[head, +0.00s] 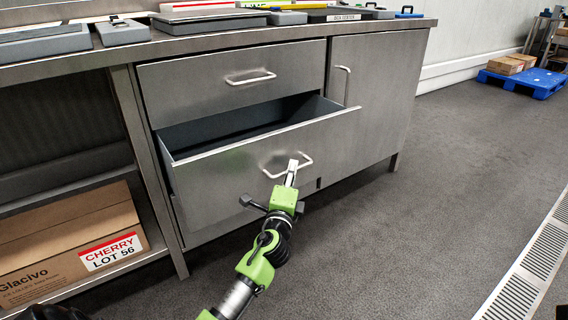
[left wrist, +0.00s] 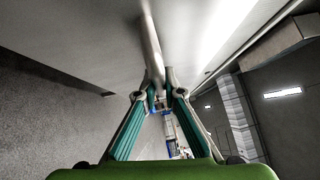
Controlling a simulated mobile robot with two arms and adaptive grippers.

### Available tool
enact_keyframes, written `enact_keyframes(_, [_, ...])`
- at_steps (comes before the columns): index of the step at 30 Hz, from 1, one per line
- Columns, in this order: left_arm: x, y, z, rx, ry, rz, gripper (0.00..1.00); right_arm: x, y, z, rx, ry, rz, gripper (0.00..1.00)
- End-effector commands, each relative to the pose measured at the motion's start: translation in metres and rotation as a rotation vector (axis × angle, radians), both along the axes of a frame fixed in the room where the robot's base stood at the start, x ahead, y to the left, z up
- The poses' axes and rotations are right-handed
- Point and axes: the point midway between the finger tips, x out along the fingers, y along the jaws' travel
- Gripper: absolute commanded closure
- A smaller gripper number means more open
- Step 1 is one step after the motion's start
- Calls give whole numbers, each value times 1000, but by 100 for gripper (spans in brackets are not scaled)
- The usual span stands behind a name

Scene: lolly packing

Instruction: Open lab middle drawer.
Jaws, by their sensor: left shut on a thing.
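The middle drawer (head: 235,165) of the steel lab bench stands pulled out, and its dark grey inside shows empty where visible. Its bar handle (head: 287,166) is on the front panel. My left gripper (head: 293,168) is shut on this handle. In the left wrist view the two fingers (left wrist: 155,85) close around the handle bar (left wrist: 151,45). The top drawer (head: 230,78) above is shut. My right gripper is not in view.
A cupboard door (head: 375,95) with an upright handle is shut right of the drawers. A cardboard box (head: 70,245) marked CHERRY LOT 56 lies on the low shelf at left. Trays stand on the benchtop (head: 180,43). The floor (head: 430,220) at right is clear up to a drain grate (head: 535,265).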

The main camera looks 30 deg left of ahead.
Motion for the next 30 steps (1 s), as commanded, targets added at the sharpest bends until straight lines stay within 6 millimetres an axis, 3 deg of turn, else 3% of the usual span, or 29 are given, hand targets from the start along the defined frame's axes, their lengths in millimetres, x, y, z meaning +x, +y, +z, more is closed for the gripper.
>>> enact_keyframes(6, [-18, -42, -1, -5, 1, 0, 100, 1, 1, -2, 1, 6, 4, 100])
enact_keyframes(12, [-27, -64, -1, -2, 1, 1, 100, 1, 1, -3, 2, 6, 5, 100])
enact_keyframes(29, [-31, -74, -1, 0, 2, 1, 100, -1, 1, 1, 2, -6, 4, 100])
enact_keyframes(30, [-31, -74, -1, 0, 2, 1, 86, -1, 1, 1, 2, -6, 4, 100])
